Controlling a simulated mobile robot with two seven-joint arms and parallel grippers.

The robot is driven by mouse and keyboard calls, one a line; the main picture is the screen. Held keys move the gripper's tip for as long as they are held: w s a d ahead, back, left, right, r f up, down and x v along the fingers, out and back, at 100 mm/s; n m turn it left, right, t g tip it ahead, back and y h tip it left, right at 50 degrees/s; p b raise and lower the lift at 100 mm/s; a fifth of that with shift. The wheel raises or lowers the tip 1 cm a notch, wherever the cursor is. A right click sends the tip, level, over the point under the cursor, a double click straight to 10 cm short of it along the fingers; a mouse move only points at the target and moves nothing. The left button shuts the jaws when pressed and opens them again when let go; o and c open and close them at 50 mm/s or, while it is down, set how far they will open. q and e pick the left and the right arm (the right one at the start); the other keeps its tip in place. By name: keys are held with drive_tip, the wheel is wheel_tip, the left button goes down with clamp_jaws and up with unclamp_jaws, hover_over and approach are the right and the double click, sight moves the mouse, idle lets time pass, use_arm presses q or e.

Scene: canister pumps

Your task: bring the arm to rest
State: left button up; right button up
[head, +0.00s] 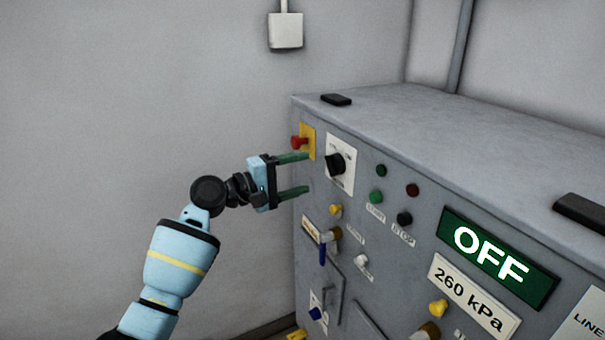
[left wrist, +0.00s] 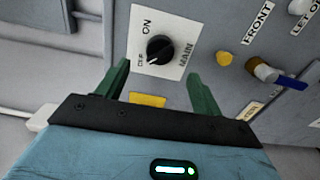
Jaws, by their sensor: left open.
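My left gripper (head: 298,173) is open and empty in the head view, its two green fingers pointing right at the grey cabinet (head: 480,130). It is in front of the cabinet's left end, near the red button (head: 298,142) on a yellow plate and the black rotary switch (head: 336,163). In the left wrist view the fingers (left wrist: 163,95) are spread apart, with the black MAIN knob (left wrist: 159,49) on its white ON/OFF plate showing beyond and between them. No object is between the fingers. My right gripper is not in view.
The cabinet front carries green and red lamps, START and STOP buttons, a blue-handled valve (head: 323,252), a yellow knob (head: 438,308), a green OFF display (head: 497,257) and a 260 kPa readout (head: 472,297). A white wall box (head: 285,31) hangs behind. Room left of the cabinet is clear.

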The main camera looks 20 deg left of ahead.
use_arm(q)
drive_tip(key=shift+f, duration=0.1)
drive_tip(key=s+f+m+g+y+p, duration=0.1)
drive_tip(key=s+f+y, duration=0.1)
drive_tip(key=s+f, duration=0.6)
drive_tip(key=s+f+m+y+p, duration=0.1)
drive_tip(key=s+f+y, duration=0.25)
drive_tip(key=f, duration=0.85)
drive_tip(key=s+f+m+g+y+p, duration=0.1)
drive_tip(key=s+f+y, duration=0.1)
drive_tip(key=s+f, duration=0.65)
drive_tip(key=s+f+m+y, duration=0.1)
drive_tip(key=s+f+m, duration=0.1)
drive_tip(key=s, duration=0.8)
drive_tip(key=s+f+m+g+y+p, duration=0.1)
drive_tip(key=s+f+m, duration=0.2)
drive_tip(key=s, duration=0.7)
drive_tip(key=s+f+m+g+y+p, duration=0.1)
drive_tip(key=s+f+m, duration=0.2)
drive_tip(key=s, duration=0.7)
drive_tip(key=shift+s+d+f, duration=0.15)
drive_tip(key=shift+s+f, duration=0.1)
drive_tip(key=shift+s, duration=0.15)
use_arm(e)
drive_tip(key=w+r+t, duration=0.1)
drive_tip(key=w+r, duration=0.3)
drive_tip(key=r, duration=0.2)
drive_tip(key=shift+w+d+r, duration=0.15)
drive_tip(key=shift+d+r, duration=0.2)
